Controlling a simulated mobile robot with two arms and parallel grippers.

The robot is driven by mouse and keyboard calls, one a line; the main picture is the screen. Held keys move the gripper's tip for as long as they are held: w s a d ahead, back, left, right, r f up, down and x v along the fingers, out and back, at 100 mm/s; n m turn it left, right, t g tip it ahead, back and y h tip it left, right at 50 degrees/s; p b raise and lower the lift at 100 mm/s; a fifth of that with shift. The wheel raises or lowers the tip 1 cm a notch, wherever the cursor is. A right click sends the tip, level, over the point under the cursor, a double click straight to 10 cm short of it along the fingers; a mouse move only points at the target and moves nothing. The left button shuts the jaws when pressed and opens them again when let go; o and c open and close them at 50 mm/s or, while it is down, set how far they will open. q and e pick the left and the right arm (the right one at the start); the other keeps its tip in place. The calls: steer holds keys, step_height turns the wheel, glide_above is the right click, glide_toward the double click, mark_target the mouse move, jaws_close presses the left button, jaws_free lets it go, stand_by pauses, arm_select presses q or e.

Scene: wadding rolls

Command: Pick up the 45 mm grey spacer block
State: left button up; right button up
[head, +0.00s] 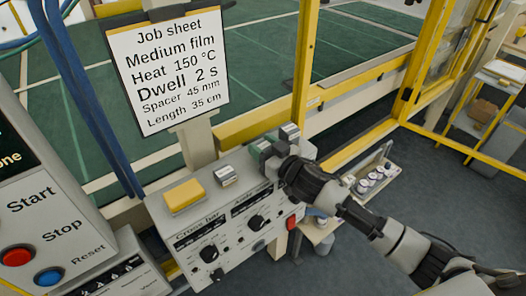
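A small grey block (225,176) with a dark label sits on top of the grey control box, right of a larger yellow block (184,195). The writing on its label is too small to read. My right gripper (273,143) is over the back right part of the box top, to the right of the grey block and apart from it. Its two fingers look spread, with something greenish-grey between or behind them. I cannot tell whether it is held. My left gripper is not in view.
The control box (232,240) has knobs on its sloped front. A job sheet (168,62) stands behind it, reading spacer 45 mm. A yellow post (306,70) rises behind my gripper. A console with buttons (40,215) is at left. A tray of small containers (372,178) lies right.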

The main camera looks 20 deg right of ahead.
steer(key=shift+c, duration=0.9)
